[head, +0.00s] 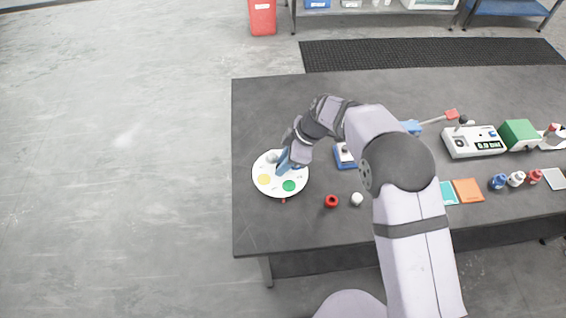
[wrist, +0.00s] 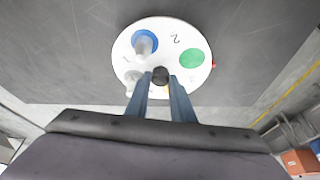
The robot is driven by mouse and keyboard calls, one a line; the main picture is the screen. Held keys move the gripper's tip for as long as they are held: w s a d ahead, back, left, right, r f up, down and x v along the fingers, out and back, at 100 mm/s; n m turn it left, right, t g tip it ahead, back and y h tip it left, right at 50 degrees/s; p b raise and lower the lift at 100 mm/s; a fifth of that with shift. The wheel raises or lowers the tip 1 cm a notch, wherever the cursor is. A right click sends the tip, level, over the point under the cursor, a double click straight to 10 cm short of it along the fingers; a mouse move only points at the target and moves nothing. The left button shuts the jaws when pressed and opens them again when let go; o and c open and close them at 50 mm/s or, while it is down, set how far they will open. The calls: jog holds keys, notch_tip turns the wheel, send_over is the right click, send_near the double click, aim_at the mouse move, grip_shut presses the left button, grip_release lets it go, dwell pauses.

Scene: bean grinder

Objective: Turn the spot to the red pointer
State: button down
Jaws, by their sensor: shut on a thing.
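A round white disc (head: 258,170) lies flat near the table's left edge. It bears a yellow spot (head: 264,180), a green spot (head: 289,186), a pale grey spot (wrist: 132,77) and a blue spot (wrist: 151,36). A grey peg-like piece (wrist: 144,46) shows over the blue spot in the wrist view. The small red pointer (head: 283,200) sits just outside the disc's near edge, closest to the green spot; it also shows in the wrist view (wrist: 213,66). My gripper (wrist: 160,80) is shut on the dark knob (wrist: 160,73) at the disc's middle. The right finger mostly hides the yellow spot.
A red ring (head: 331,201) and a white round piece (head: 357,199) lie right of the disc. A blue block (head: 344,158) stands behind them. Scale (head: 474,142), green box (head: 519,134) and small bottles (head: 498,181) are farther right. The table left of the disc is bare.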

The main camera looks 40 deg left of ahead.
jog(key=shift+w+f+n+b, duration=0.1)
jog(key=shift+f+n+b, duration=0.05)
jog(key=shift+n+b, duration=0.6)
jog(key=shift+b, duration=0.4)
jog(key=shift+a+n+g+h+b, duration=0.1)
jog(key=shift+n+g+h+b, duration=0.35)
jog(key=shift+n+b, duration=0.55)
jog(key=shift+w+a+r+n+g+h, duration=0.15)
jog(key=shift+n+h, duration=0.2)
jog(key=shift+n, duration=0.55)
jog(key=shift+s+d+r+n+g+h, duration=0.1)
jog(key=shift+n+h, duration=0.2)
jog(key=shift+n, duration=1.05)
jog(key=c, duration=1.5)
grip_release()
jog(key=shift+c, duration=0.2)
jog(key=shift+w, duration=0.1)
